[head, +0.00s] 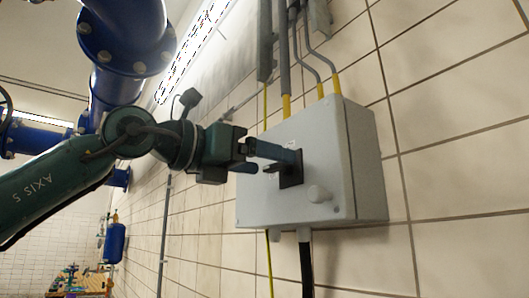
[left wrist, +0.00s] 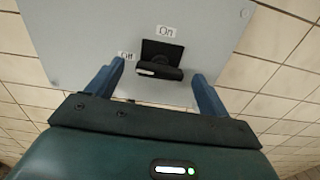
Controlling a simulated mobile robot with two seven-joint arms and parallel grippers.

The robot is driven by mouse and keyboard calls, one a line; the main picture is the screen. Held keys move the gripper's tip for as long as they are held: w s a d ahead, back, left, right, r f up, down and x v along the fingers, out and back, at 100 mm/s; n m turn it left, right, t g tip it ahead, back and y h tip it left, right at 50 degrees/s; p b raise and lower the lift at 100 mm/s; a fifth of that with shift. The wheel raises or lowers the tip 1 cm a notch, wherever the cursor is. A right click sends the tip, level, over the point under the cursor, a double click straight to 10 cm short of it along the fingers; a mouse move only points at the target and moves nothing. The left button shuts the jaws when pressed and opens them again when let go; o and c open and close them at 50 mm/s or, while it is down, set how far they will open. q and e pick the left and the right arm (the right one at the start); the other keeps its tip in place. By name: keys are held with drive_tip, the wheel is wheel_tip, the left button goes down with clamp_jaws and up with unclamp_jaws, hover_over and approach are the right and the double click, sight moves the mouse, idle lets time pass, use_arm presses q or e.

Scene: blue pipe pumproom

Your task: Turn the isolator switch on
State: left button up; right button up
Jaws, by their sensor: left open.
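The isolator switch (head: 291,172) is a black square plate with a black handle on the front of a pale grey box (head: 330,150). In the left wrist view the switch (left wrist: 163,50) has its handle (left wrist: 160,71) lying crosswise, its white-marked end at the left, towards the "Off" label (left wrist: 126,56). The "On" label (left wrist: 166,31) is above the plate. My left gripper (head: 272,162) is open in front of the switch. In the left wrist view its blue fingers (left wrist: 158,72) stand on either side of the handle, with gaps between. My right gripper is not in view.
Conduits (head: 284,60) enter the box from above and a black cable (head: 306,265) leaves below. Tiled wall surrounds it. Large blue pipes (head: 125,30) are at upper left.

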use_arm(q)
drive_tip(key=shift+w+d, duration=0.3)
drive_tip(key=shift+d, duration=0.1)
drive_tip(key=c, duration=0.9)
drive_tip(key=shift+c, duration=0.5)
